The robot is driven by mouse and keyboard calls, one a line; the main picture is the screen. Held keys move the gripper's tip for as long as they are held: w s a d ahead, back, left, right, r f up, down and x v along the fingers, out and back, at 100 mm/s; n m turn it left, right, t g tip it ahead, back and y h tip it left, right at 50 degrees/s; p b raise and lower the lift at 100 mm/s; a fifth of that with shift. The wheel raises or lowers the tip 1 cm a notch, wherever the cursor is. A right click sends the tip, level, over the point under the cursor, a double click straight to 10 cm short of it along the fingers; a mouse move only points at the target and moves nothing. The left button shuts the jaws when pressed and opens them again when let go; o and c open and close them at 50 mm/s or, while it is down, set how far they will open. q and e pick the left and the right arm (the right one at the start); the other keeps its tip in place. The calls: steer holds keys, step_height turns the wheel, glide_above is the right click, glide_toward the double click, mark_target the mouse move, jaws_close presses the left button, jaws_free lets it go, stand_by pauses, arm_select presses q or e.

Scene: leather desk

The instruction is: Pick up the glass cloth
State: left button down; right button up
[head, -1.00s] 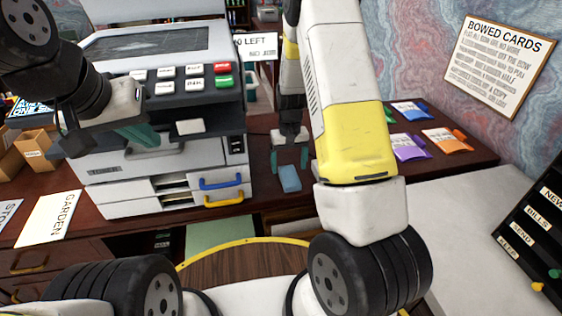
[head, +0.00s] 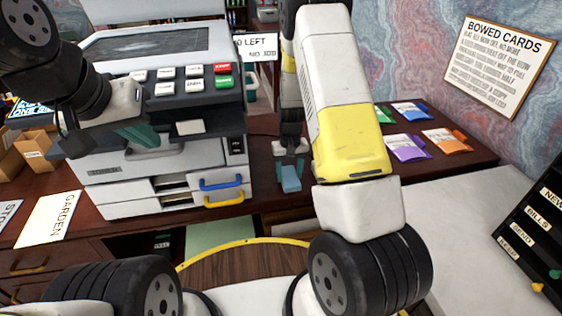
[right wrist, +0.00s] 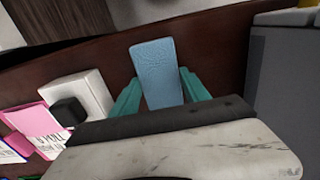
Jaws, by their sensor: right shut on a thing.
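The glass cloth (head: 291,180) is a small light-blue folded pad on the dark red desk, right of the grey copier. My right gripper (head: 289,172) points down at it and is shut on it, with a teal finger on each side. In the right wrist view the cloth (right wrist: 157,70) stands out between the teal fingers of my right gripper (right wrist: 162,95). Whether it still touches the desk is hard to tell. My left gripper (head: 137,132) is in front of the copier's panel, away from the cloth; its finger gap is not clear.
The copier (head: 160,155) with its drawers stands just left of the cloth. Coloured packets (head: 407,148) lie to the right behind my right arm. In the right wrist view a white box with a black part (right wrist: 85,105) is near the fingers.

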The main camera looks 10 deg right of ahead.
mark_target(289, 176)
step_height(289, 176, up, 10)
stand_by(0.6)
